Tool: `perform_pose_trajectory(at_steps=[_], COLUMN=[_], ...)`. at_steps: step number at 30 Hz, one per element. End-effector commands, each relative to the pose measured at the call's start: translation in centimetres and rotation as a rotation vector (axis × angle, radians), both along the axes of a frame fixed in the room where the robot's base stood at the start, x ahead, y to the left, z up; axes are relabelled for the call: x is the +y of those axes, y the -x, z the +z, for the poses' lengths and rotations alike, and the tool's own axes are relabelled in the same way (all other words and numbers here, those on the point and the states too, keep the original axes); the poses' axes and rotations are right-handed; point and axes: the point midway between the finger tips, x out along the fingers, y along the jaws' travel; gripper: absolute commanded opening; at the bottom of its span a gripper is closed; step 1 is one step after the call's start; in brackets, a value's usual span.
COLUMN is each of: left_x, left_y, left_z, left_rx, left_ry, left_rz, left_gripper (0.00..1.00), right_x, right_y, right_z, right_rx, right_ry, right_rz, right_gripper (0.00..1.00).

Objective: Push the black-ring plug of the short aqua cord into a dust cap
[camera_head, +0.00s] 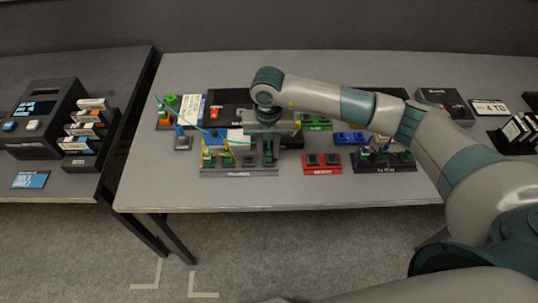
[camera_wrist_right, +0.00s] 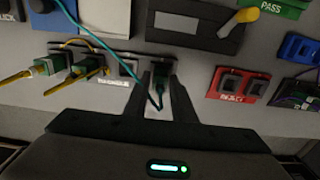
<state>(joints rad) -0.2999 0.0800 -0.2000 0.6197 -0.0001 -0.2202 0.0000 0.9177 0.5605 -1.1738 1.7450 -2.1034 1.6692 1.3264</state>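My right gripper (camera_head: 262,160) is low over the grey holder board (camera_head: 238,173) at the table's front. In the right wrist view its fingers (camera_wrist_right: 161,80) close on the sides of a small dark plug with an aqua cord (camera_wrist_right: 108,45). The plug's nose and any black ring are too dark to make out. The plug is at the board's row of seats; I cannot tell how deep it sits. A dark dust-cap seat (camera_wrist_right: 129,69) is just left of the fingers. The aqua cord (camera_head: 180,115) runs to the back left in the head view. My left gripper is out of view.
Green plugs with yellow cords (camera_wrist_right: 48,66) sit left on the same board. A red tray (camera_head: 322,164) stands right of it, then a blue tray (camera_head: 349,138) and a dark board with purple cords (camera_head: 384,162). The table's front strip (camera_head: 300,192) is clear.

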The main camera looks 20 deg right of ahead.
Motion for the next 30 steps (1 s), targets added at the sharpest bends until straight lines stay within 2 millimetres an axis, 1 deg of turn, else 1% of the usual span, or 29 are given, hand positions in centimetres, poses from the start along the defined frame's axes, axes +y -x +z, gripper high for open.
perform_pose_trajectory(at_steps=[1, 2, 3, 17, 30], left_x=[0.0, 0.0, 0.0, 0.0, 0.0], left_y=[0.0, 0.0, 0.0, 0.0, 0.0], left_z=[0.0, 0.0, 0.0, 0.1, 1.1], left_rx=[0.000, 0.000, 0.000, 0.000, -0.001], left_ry=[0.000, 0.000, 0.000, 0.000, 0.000], left_rz=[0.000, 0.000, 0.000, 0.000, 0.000], left_gripper=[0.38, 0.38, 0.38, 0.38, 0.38], right_x=[0.0, 0.0, 0.0, 0.0, 0.0], right_y=[0.0, 0.0, 0.0, 0.0, 0.0], right_z=[0.0, 0.0, 0.0, 0.2, 1.9], right_rx=[0.000, 0.000, 0.000, 0.000, 0.000], right_ry=[0.000, 0.000, 0.000, 0.000, 0.000], right_rz=[0.000, 0.000, 0.000, 0.000, 0.000], right_gripper=[0.10, 0.03, 0.00, 0.00, 0.00])
